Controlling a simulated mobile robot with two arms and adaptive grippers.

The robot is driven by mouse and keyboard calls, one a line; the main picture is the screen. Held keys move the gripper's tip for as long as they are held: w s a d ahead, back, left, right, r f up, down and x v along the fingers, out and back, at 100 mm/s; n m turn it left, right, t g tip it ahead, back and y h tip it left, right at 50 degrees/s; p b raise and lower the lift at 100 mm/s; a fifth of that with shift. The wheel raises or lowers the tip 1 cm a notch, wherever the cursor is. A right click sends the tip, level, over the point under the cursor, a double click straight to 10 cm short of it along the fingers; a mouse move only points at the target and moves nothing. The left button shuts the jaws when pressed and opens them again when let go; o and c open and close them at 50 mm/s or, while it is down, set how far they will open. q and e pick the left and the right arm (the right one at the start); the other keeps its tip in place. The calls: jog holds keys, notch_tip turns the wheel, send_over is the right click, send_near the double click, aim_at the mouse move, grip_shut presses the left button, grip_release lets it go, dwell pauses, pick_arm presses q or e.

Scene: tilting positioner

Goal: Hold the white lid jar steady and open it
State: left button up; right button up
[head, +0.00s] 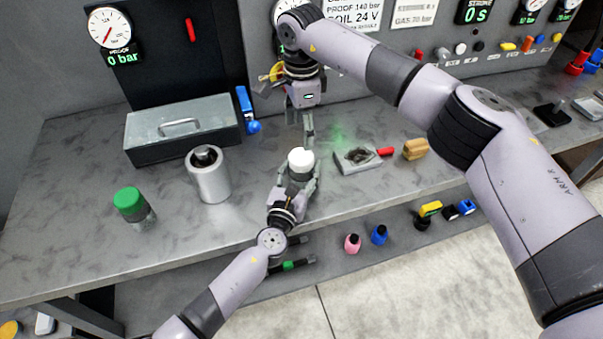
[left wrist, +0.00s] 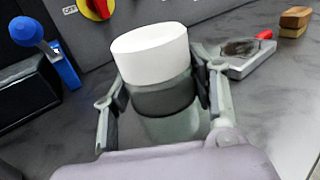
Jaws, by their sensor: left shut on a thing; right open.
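The white lid jar stands upright on the grey bench. Its white lid (head: 300,160) is on top, and the glassy body with a dark band (left wrist: 165,98) shows in the left wrist view. My left gripper (head: 298,182) is shut around the jar's body below the lid, one finger on each side. My right gripper (head: 306,122) is open and empty, above and slightly behind the jar, pointing down and apart from the lid. Part of the jar's body is hidden by the left fingers.
A green-lid jar (head: 131,205) and a metal cylinder (head: 209,178) stand to the left. A shallow tray (head: 357,161) and a wooden block (head: 415,149) lie to the right. Pink and blue bottles sit on the lower shelf.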

aim_at(301, 156)
pick_arm(q)
grip_shut()
pick_arm(e)
jog(key=m, duration=0.3)
jog(key=shift+m, duration=0.3)
jog(key=m, duration=0.8)
jog(key=shift+m, duration=0.3)
jog(key=m, duration=0.4)
jog(key=shift+a, duration=0.1)
jog(key=m, duration=0.4)
jog(key=shift+m, duration=0.4)
jog(key=m, duration=0.8)
jog(key=shift+m, duration=0.3)
jog(key=m, duration=0.5)
jog(key=shift+m, duration=0.3)
jog(key=shift+f+m, duration=0.1)
jog(key=shift+m, duration=0.2)
jog(key=shift+f, duration=0.25)
notch_tip(301, 156, down, 7)
jog(key=shift+f, duration=0.2)
